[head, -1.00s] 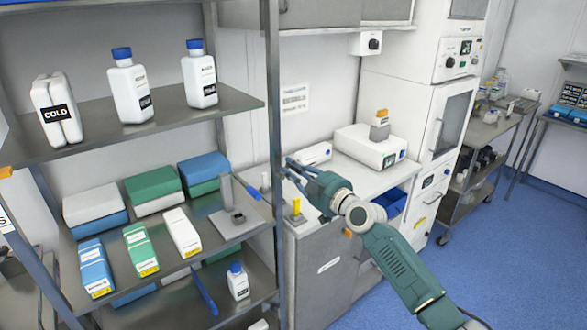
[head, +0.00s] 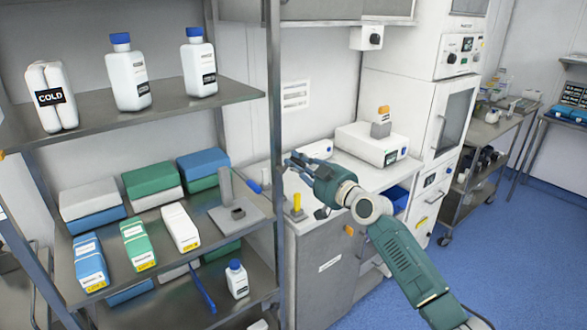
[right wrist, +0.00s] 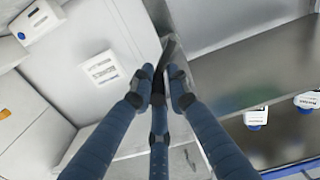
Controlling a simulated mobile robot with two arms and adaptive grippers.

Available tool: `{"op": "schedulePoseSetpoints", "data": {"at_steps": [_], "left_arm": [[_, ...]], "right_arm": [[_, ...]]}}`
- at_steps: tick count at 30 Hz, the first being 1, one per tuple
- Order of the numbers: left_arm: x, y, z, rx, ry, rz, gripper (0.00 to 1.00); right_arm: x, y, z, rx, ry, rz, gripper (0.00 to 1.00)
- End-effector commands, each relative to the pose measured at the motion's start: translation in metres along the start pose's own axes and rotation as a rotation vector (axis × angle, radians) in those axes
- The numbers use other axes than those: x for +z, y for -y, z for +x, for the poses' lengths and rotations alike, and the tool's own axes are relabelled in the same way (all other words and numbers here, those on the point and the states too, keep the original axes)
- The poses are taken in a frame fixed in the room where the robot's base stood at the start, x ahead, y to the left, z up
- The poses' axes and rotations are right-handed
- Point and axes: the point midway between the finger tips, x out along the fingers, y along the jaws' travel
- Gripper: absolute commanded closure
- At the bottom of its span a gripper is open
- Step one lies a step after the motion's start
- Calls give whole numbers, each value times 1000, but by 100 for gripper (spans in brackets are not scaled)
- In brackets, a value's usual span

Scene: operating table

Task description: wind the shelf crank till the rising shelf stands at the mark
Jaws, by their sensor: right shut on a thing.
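My right gripper (head: 290,168) is at the front right post (head: 276,150) of the rack. In the right wrist view its fingers (right wrist: 160,85) close on a dark bar (right wrist: 169,50), apparently the crank's handle; the rest of the crank is hidden or not clear. The upper shelf (head: 165,110), apparently the rising one, carries a white COLD pack (head: 50,97) and two blue-capped bottles (head: 128,75). An orange piece (head: 2,155) shows at its left end, cut by the picture edge. I cannot make out the mark. My left gripper is not in view.
The middle shelf (head: 205,255) holds several boxes, cartons and a grey block with an upright (head: 238,212). A small bottle (head: 237,280) stands on the lowest level. Right of the post are a counter (head: 335,205) and a white cabinet.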

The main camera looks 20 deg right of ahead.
Motion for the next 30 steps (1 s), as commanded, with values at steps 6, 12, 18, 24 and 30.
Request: {"op": "schedulePoseSetpoints", "data": {"at_steps": [6,12,18,24,30], "left_arm": [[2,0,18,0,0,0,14],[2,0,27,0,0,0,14],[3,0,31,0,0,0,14],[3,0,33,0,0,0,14],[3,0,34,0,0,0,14]], "right_arm": [[12,-13,-2,14,-2,205,100],[20,-14,-2,13,1,391,100],[28,-16,-2,14,3,551,100],[36,-14,-2,14,8,682,100],[42,-12,-2,13,13,786,100]]}}
